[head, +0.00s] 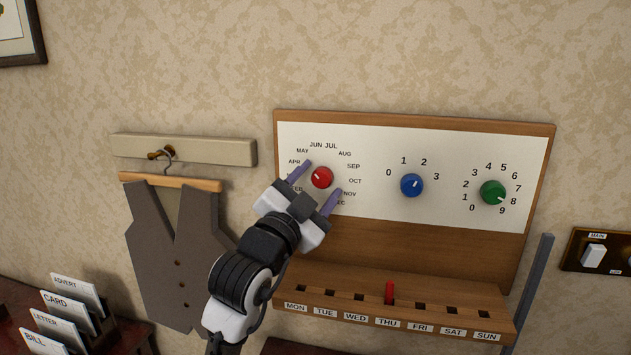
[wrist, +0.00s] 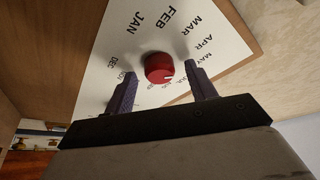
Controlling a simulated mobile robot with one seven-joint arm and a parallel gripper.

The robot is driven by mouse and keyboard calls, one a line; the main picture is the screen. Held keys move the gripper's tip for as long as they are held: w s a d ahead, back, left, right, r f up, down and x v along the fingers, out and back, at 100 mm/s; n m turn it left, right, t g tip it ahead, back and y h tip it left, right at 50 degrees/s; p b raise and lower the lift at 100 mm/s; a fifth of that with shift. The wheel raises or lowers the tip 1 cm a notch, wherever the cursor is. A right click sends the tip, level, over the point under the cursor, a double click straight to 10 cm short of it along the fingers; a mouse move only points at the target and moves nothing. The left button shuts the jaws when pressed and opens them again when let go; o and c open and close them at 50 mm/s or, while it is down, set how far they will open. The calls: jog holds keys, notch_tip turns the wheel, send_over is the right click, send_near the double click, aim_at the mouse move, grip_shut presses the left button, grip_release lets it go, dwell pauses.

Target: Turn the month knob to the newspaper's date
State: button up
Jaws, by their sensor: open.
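The month knob (head: 321,177) is red and round, with a small white mark on its rim. It sits on the white panel inside a ring of month names. It also shows in the wrist view (wrist: 158,67), where the mark lies at its lower right; I cannot tell exactly which month it points to. My gripper (head: 316,186) is open, with one purple finger on each side of the knob. In the wrist view, gaps show between both fingers (wrist: 162,72) and the knob. My fingers and hand cover some month names. No newspaper is in view.
A blue knob (head: 411,185) and a green knob (head: 492,192) stand to the right on the panel. Below, a wooden ledge (head: 350,292) juts out with a red peg (head: 389,291) at THU. A vest (head: 175,255) hangs at left; a switch plate (head: 600,250) is at right.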

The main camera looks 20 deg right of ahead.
jog(key=c, duration=1)
jog(key=m+g+b, duration=0.1)
jog(key=m+b, duration=0.1)
jog(key=b, duration=0.1)
jog(key=shift+a+f, duration=0.1)
jog(key=shift+f, duration=0.1)
jog(key=m+b, duration=0.1)
jog(key=m+g, duration=0.1)
jog(key=m, duration=0.1)
jog(key=m+b, duration=0.1)
jog(key=shift+r+m+g+b, duration=0.3)
jog(key=shift+g, duration=0.1)
jog(key=o, duration=1)
